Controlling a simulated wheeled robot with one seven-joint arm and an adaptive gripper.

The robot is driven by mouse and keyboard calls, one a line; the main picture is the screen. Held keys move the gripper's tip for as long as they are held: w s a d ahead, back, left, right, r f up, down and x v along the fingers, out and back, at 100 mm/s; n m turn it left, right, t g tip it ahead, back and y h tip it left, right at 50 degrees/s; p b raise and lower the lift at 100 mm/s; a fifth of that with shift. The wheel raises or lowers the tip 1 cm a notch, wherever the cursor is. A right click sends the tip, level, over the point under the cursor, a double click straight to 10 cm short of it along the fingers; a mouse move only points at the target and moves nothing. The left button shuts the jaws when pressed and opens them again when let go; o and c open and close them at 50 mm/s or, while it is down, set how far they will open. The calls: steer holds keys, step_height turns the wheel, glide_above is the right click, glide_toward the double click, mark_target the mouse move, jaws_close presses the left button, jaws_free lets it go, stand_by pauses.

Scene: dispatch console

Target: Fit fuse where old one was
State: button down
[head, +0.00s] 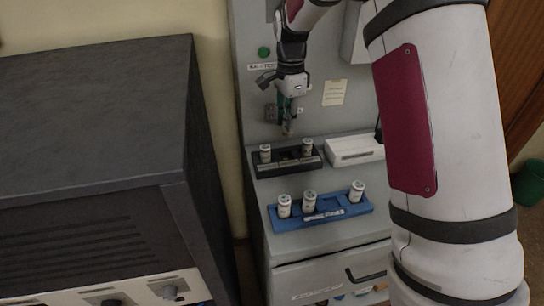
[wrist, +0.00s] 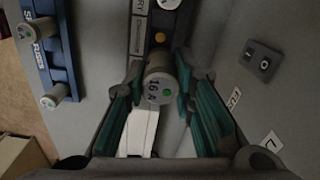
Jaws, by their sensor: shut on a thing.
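My gripper (head: 288,112) is shut on a pale cylindrical fuse (head: 287,128), held roughly upright above the black fuse holder (head: 288,169). In the wrist view the held fuse (wrist: 160,87) sits between the green-padded fingers; its end reads "16 A" and has a green dot. In the head view the black holder bears a white fuse at its left end (head: 265,153) and another at its right end (head: 307,148); its middle has no fuse standing in it. The holder also shows in the wrist view (wrist: 150,38), with a yellow dot, partly hidden by the held fuse.
A blue spare-fuse rack (head: 325,219) in front holds several white fuses. A white box (head: 355,150) stands right of the black holder. A grey panel (head: 250,105) rises behind. A dark cabinet (head: 90,110) stands at left; my arm covers the right side.

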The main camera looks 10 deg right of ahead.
step_height(320, 180, down, 9)
steer(key=shift+f+p, duration=0.15)
steer(key=shift+p, duration=0.55)
steer(key=shift+f, duration=0.15)
steer(key=c, duration=1.3)
jaws_free()
steer(key=shift+c, duration=0.2)
